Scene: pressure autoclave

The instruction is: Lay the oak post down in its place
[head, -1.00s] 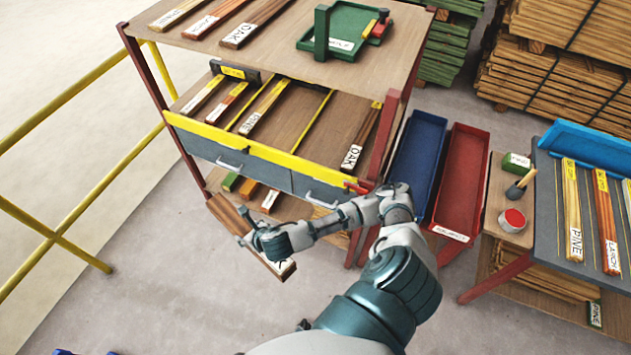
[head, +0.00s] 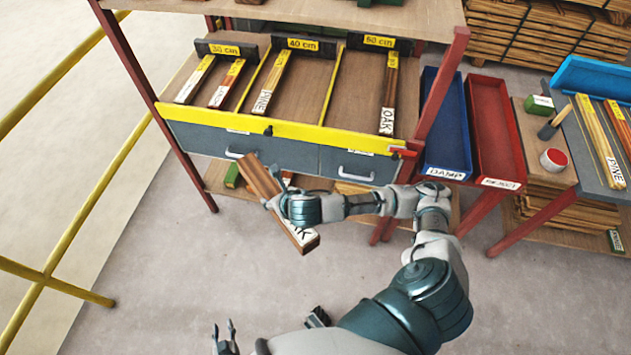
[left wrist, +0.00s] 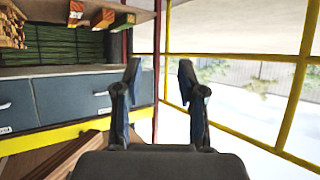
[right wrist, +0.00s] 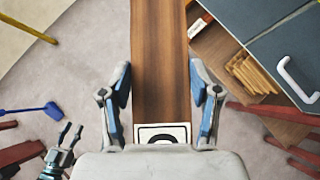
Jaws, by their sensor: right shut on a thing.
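The oak post (head: 260,182), a brown bar with a white OAK label on its near end, hangs tilted in front of the rack's grey drawers. My right gripper (head: 278,205) is shut on it; in the right wrist view the post (right wrist: 160,60) runs between the two fingers (right wrist: 160,100), label nearest the palm. The sorting shelf (head: 330,105) has bays marked 30 cm, 40 cm and apparently 60 cm. Another OAK post (head: 389,95) lies at the right of the last bay. My left gripper (head: 225,340) is open and empty, low in the head view.
A yellow front rail (head: 290,130) edges the shelf. A pine post (head: 272,82) lies in the 40 cm bay; two posts lie in the 30 cm bay. Blue (head: 443,120) and red (head: 492,130) trays stand right of the rack. An upper shelf (head: 300,12) overhangs. Yellow railing (head: 60,205) stands left.

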